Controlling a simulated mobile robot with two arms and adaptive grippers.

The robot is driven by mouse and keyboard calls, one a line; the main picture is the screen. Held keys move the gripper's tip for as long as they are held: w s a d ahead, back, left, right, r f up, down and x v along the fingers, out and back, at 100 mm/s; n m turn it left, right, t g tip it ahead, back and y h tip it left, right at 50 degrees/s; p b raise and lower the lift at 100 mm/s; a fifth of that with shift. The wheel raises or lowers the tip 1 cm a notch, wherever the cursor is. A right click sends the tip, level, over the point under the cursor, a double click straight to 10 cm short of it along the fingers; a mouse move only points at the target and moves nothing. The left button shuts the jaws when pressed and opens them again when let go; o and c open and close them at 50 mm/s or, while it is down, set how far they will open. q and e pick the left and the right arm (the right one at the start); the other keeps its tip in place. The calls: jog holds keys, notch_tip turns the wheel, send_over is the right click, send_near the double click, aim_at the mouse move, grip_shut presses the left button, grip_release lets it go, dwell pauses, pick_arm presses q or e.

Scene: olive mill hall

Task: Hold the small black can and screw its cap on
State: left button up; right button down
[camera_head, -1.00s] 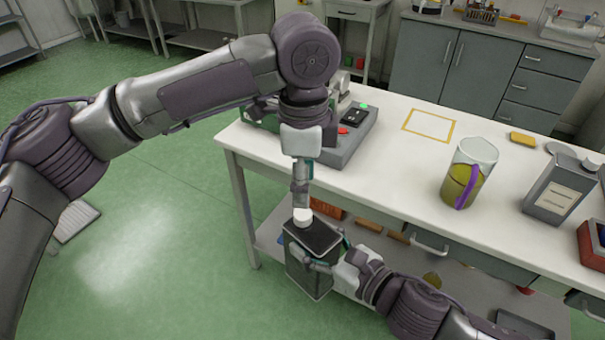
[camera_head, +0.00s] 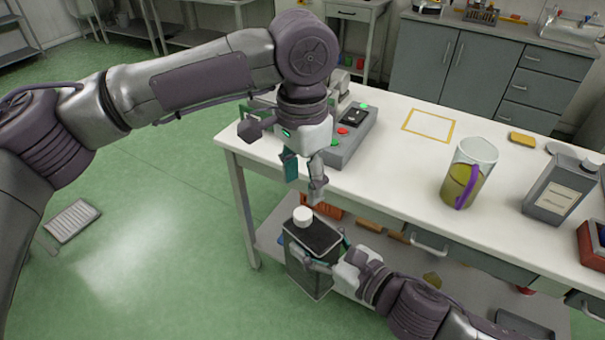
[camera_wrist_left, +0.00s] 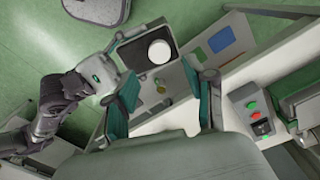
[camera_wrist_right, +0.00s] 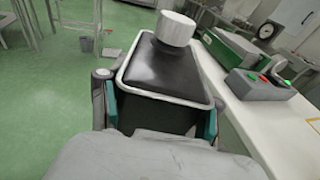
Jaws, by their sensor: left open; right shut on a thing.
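The small black can (camera_head: 311,262) is upright in my right gripper (camera_head: 325,260), held off the table's front edge, over the floor side. My right gripper is shut on its sides, which also shows in the right wrist view (camera_wrist_right: 160,110). The white cap (camera_head: 302,216) sits on the can's top near one end; it also shows in the right wrist view (camera_wrist_right: 175,28) and the left wrist view (camera_wrist_left: 159,51). Whether it is tight cannot be told. My left gripper (camera_head: 304,183) is open and empty above the cap, apart from it.
The white table (camera_head: 400,165) carries a grey control box (camera_head: 352,140), a jug of oil (camera_head: 468,172), a larger dark can (camera_head: 561,188) and a yellow-outlined square (camera_head: 429,125). A lower shelf (camera_head: 400,262) holds several items. The green floor at left is open.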

aim_at(303, 213)
pick_arm(q)
notch_tip(303, 213, down, 7)
jog(key=shift+f, duration=0.2)
dwell(0.3)
grip_shut()
jog(key=shift+o, duration=0.8)
grip_release()
jog(key=shift+r, duration=0.1)
notch_tip(303, 213, up, 12)
dwell(0.4)
